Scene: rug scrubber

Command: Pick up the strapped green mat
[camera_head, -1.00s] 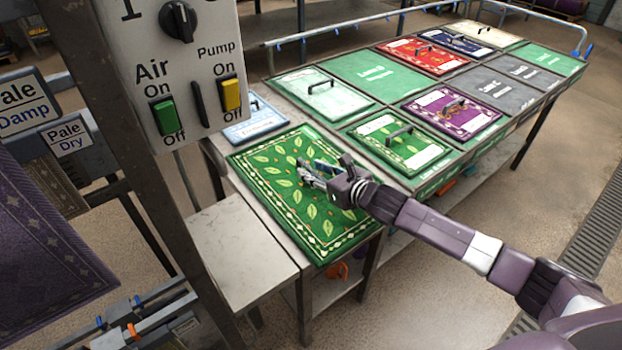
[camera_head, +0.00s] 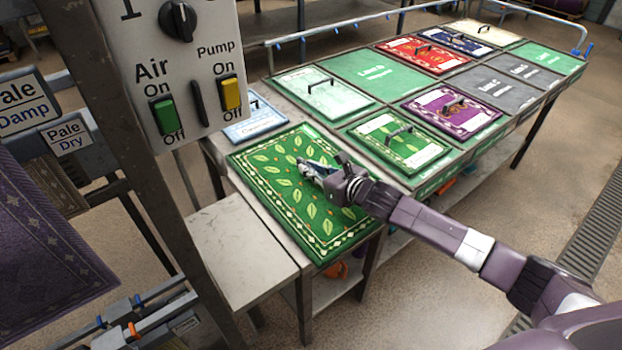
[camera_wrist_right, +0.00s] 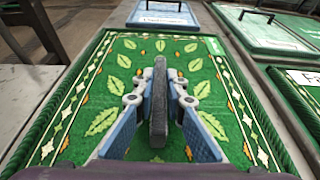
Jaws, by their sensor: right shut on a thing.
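The green mat (camera_head: 285,200), with a leaf pattern and pale border, lies flat on the near left end of the table. It fills much of the right wrist view (camera_wrist_right: 98,122). A dark grey strap or handle (camera_wrist_right: 159,105) stands up from the mat's middle, seen edge-on. My right gripper (camera_head: 305,167) is over the mat. In the right wrist view its blue fingers (camera_wrist_right: 159,92) press on both sides of the grey strap. The strap's ends on the mat are hidden. My left gripper is not in view.
A smaller green mat with a handle (camera_head: 400,143) and a purple one (camera_head: 453,112) lie on the table beyond my arm. A bare grey side table (camera_head: 235,250) stands at front left. A post with a switch box (camera_head: 185,70) rises at left.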

